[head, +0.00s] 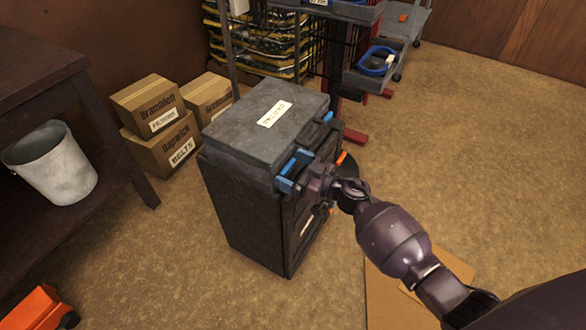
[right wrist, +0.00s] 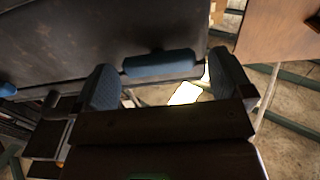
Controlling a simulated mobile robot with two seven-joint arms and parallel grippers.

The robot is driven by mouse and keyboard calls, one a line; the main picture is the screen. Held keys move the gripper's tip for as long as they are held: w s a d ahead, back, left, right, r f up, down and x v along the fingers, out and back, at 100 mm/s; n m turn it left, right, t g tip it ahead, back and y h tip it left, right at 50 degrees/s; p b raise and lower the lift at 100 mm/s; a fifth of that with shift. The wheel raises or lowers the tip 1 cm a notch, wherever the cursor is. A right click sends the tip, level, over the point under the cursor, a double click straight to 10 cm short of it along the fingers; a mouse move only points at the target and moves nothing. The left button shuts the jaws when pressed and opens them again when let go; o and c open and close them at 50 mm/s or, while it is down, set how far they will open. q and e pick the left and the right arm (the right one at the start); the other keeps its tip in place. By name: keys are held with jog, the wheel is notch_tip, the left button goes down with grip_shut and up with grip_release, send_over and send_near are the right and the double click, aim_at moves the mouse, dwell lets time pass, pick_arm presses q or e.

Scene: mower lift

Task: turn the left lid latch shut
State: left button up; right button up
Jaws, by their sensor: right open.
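The dark grey chest (head: 235,205) stands on the floor with its labelled lid (head: 240,120) down. The left lid latch (head: 287,167) is a blue piece at the lid's front edge, partly hidden by my gripper. In the right wrist view the blue latch (right wrist: 160,63) lies across the gap between the fingers. My right gripper (head: 294,171) is open at the latch, its blue-padded fingers on either side. It also shows in the right wrist view (right wrist: 165,82). I cannot tell whether the pads touch the latch. A second blue latch (head: 328,117) sits farther right. My left gripper is not in view.
Cardboard boxes (head: 160,145) stand behind the chest at left. A dark table (head: 95,130) with a white bucket (head: 52,163) is at far left. A red-legged stand (head: 352,133) is behind the chest. Flat cardboard (head: 390,290) lies in front. The floor at right is clear.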

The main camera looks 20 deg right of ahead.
jog(key=c, duration=0.9)
